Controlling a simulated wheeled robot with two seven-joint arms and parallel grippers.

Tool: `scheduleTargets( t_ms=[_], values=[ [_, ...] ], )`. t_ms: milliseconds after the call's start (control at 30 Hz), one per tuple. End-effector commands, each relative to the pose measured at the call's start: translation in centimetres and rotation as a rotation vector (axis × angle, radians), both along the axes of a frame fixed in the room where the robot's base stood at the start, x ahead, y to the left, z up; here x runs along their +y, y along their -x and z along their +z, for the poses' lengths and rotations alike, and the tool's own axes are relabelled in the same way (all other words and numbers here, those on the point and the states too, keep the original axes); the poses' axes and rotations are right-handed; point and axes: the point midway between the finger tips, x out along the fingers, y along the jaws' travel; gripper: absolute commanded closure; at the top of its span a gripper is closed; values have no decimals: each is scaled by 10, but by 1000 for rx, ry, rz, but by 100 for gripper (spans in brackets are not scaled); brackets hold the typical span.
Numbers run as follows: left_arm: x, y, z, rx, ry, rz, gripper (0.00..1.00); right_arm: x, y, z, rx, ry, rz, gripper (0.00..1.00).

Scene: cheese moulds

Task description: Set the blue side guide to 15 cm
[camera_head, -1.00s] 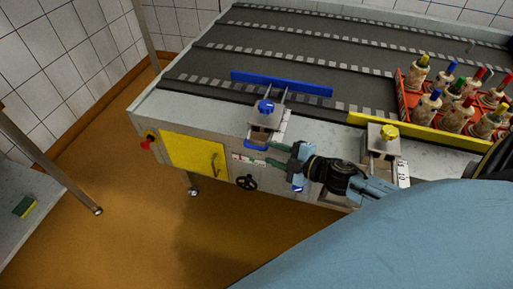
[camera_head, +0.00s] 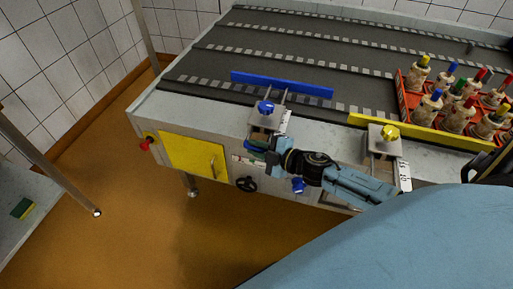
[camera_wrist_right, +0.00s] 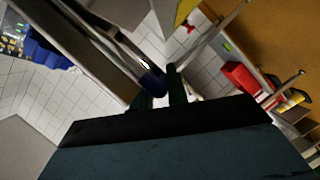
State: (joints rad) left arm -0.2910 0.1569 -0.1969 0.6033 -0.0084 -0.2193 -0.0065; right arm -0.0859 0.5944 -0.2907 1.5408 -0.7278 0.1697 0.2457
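The blue side guide (camera_head: 300,88) lies along the near part of the dark conveyor. Its clamp block with a blue knob (camera_head: 265,107) sits on the machine's front edge. A pale scale strip (camera_head: 286,120) runs beside it; its numbers are too small to read. My right gripper (camera_head: 257,148) is at the guide's blue handle (camera_head: 249,149), below the block. In the right wrist view, the blue rounded handle end (camera_wrist_right: 152,82) is at the fingertips, with a gap between the dark fingers (camera_wrist_right: 162,90). A firm grip does not show. My left gripper is out of view.
A yellow guide (camera_head: 440,136) with a yellow knob (camera_head: 390,132) and its own scale (camera_head: 404,174) stands to the right. A red crate of bottle-like items (camera_head: 405,95) is behind it.

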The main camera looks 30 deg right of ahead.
Motion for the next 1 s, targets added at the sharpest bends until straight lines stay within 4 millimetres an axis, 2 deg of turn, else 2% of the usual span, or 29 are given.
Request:
scheduleTargets(
  t_ms=[33, 100, 367, 600, 933, 967, 1000],
  values=[
    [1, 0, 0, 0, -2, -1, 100, 1, 1, -1, 2, 0, 1, 93],
    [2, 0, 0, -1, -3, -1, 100, 1, 1, -1, 2, 1, 2, 100],
    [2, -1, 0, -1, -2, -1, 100, -1, 0, -2, 2, 1, 2, 100],
    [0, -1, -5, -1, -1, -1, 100, -26, -22, -3, 3, 2, 2, 100],
    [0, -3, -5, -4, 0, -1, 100, -30, -25, -2, 2, 3, -3, 100],
    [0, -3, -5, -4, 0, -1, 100, -30, -25, -1, 2, 3, -3, 82],
    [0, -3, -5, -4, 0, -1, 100, -30, -25, -1, 2, 3, -3, 77]
  ],
)
